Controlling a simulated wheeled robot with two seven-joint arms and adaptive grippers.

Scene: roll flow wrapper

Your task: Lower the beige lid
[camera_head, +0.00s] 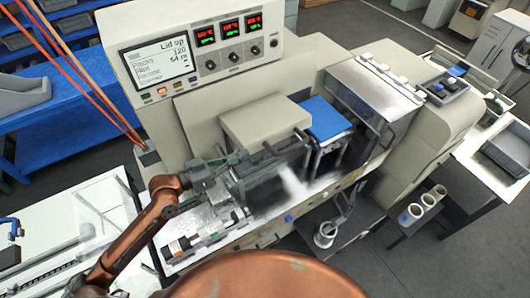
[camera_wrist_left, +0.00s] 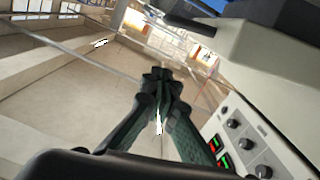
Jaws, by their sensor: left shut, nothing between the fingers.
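The beige lid (camera_head: 262,118) is a boxy cover on the wrapping machine. It stands raised, and the machine's screen reads "Lid up". A dark handle bar (camera_head: 290,144) runs along its front edge. My left gripper (camera_head: 240,158) is at the lower left of the lid, near the left end of the bar; contact cannot be told. In the left wrist view its dark green fingers (camera_wrist_left: 161,74) are shut with nothing between them. A beige block with a dark bar, probably the lid (camera_wrist_left: 250,45), shows at the upper right there. My right gripper is not in view.
The control panel (camera_head: 195,55) with red and green displays stands behind the lid. A blue-topped part (camera_head: 325,118) and a clear guard (camera_head: 375,95) are to its right. Rollers (camera_head: 205,238) lie below my left gripper. White rolls (camera_head: 422,203) stand at the right.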

